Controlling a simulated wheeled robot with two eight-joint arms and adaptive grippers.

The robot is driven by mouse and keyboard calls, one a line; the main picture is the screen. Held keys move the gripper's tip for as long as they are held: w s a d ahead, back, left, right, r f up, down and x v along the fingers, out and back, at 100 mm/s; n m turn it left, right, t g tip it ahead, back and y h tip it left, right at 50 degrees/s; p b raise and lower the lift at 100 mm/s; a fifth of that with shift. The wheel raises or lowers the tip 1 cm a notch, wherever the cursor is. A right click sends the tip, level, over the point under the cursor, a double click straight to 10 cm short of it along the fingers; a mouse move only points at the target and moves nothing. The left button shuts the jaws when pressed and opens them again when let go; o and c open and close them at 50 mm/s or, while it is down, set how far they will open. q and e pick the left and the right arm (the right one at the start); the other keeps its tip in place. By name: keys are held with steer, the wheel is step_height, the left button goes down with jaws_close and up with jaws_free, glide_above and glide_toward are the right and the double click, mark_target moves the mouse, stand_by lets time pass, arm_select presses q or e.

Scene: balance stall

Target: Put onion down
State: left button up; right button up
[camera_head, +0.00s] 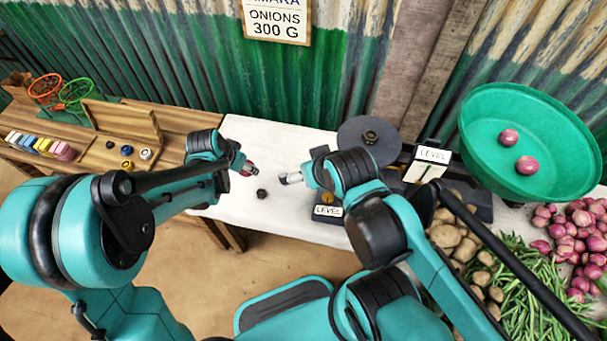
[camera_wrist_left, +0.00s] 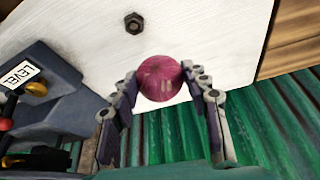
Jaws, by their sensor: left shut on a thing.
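A purple-red onion (camera_wrist_left: 158,78) is between the fingertips of my left gripper (camera_wrist_left: 163,92), which is shut on it over the white tabletop. In the head view my left gripper (camera_head: 246,170) is at the left part of the white table, with only a bit of the onion's red showing. My right gripper (camera_head: 290,178) is over the table to its right, apart from it; its finger opening is not clear. Two more onions (camera_head: 508,137) (camera_head: 527,165) lie in the green pan (camera_head: 480,120) at the right.
A dark hex nut (camera_head: 262,194) lies on the white table (camera_head: 270,140). The balance has a dark round plate (camera_head: 369,140) and LEVEL signs (camera_head: 433,155). Potatoes (camera_head: 450,238), green beans (camera_head: 520,280) and an onion heap (camera_head: 575,235) are at the right. A wooden tray with small weights (camera_head: 127,150) is left.

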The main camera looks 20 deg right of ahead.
arm_select(q)
steer(key=d+m, duration=0.3)
steer(key=d, duration=0.4)
steer(key=b, duration=0.4)
glide_above(241, 187)
steer(key=s+a, duration=0.1)
steer(key=shift+g+h, duration=0.3)
steer(key=shift+h, duration=0.1)
step_height(241, 187, down, 8)
steer(key=shift+a+r, duration=0.1)
steer(key=shift+r, duration=0.1)
steer(key=shift+f+b, duration=1.05)
steer(key=shift+f, duration=0.9)
steer(key=shift+f, duration=0.1)
steer(key=o, duration=1.2)
